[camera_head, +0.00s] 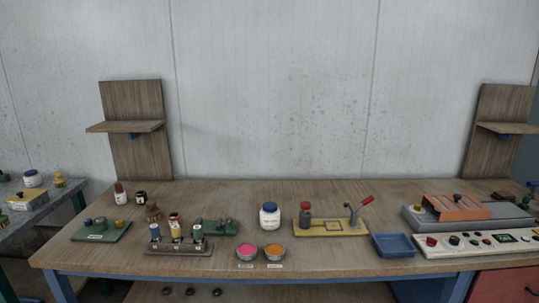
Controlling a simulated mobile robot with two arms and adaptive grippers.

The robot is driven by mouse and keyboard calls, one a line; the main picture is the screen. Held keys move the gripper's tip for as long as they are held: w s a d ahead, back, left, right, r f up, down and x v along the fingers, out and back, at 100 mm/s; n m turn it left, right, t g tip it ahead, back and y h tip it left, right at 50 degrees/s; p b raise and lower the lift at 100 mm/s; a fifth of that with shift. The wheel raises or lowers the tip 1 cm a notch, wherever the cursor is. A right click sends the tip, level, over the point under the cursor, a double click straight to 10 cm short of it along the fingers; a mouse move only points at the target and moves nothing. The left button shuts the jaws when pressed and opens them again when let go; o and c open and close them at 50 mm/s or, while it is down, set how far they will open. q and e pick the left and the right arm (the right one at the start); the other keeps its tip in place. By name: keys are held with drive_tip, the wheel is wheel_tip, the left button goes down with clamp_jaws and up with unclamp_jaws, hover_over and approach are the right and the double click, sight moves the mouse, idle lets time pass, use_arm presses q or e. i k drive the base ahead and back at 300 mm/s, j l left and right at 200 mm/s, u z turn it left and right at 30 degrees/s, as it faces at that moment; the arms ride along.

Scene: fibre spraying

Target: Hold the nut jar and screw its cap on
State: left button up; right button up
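A white jar (269,217) with a dark blue top and a label stands upright near the middle of the wooden table. It is probably the nut jar, but its label is too small to read. The blue top looks like a cap, and I cannot tell how firmly it sits. A similar white jar (32,180) with a blue top stands on the side bench at the far left. Neither of my grippers is in view, and nothing touches the jars.
Left on the wooden table (330,264) are a green board (100,236) with small parts and a rack (178,249) of spools. Pink (247,252) and orange (274,252) tins sit in front. A yellow-based fixture (330,228), blue tray (393,245) and control panel (480,243) lie right.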

sight(268, 221)
drive_tip(key=i+l+u, duration=0.3)
drive_tip(key=i+l, duration=0.15)
drive_tip(key=i+l+u, duration=0.3)
drive_tip(key=i+l, duration=0.3)
